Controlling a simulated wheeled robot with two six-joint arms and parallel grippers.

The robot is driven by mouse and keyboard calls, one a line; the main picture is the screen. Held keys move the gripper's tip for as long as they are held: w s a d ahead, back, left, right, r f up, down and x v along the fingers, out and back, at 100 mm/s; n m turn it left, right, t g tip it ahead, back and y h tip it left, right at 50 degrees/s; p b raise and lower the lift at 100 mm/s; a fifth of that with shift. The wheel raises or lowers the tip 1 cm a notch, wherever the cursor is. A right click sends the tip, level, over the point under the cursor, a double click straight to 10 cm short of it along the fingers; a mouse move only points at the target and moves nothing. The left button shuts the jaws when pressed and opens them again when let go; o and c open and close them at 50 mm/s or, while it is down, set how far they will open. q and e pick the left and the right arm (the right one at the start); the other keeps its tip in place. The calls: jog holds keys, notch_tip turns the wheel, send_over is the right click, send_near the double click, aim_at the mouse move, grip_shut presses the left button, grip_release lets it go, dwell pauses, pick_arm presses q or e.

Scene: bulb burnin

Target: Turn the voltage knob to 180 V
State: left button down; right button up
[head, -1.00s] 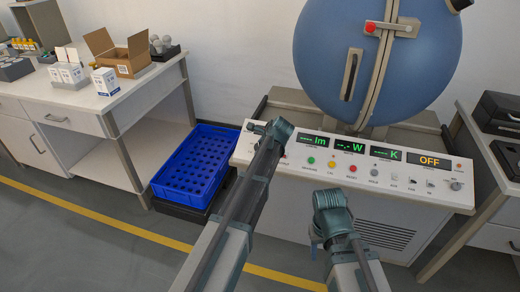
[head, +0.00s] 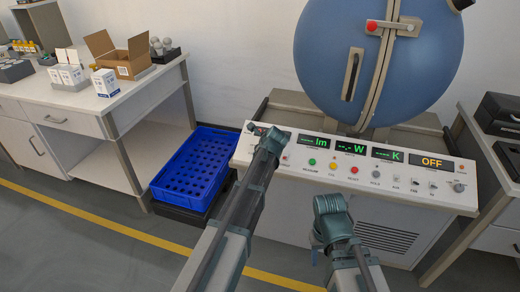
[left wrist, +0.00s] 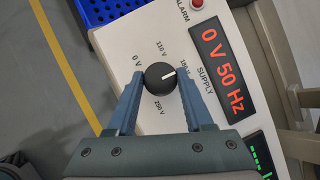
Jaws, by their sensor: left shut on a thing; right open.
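The voltage knob (left wrist: 161,78) is round and black with a white pointer line. In the left wrist view the pointer points up and right, towards the label that reads about 180 V (left wrist: 184,70). The 0 V, 110 V and 250 V labels show around it. My left gripper (left wrist: 160,85) is shut on the knob, one finger on each side. In the head view my left gripper (head: 258,130) is at the panel's left end, and the arm hides the knob. My right gripper (head: 315,250) is low in front of the console; its fingers are mostly hidden.
The supply display (left wrist: 222,65) beside the knob reads 0 V 50 Hz. The white control panel (head: 320,185) carries several buttons and displays, one reading OFF. A blue crate (head: 190,165) stands left of the console. A large blue sphere (head: 400,60) stands behind the panel.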

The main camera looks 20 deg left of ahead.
pick_arm(q)
jog(key=shift+c, duration=1.5)
grip_release()
jog(key=p+v, duration=0.9)
jog(key=v, duration=0.5)
jog(key=shift+p, duration=0.4)
jog(key=s+d+r+n+g+h+p, duration=0.2)
jog(key=s+d+n+g+p, duration=0.2)
jog(key=s+n, duration=0.4)
jog(key=s+d+r+n+g+h+p, duration=0.1)
jog(key=s+d+n+p, duration=0.5)
jog(key=s, duration=1.3)
jog(key=r+n+g, duration=0.1)
jog(key=n+g, duration=0.1)
jog(key=n, duration=0.1)
jog(key=shift+s+d+r+g+h+p, duration=0.2)
jog(key=shift+d+r+g+h+p, duration=0.05)
jog(key=shift+d+g+h+p, duration=0.15)
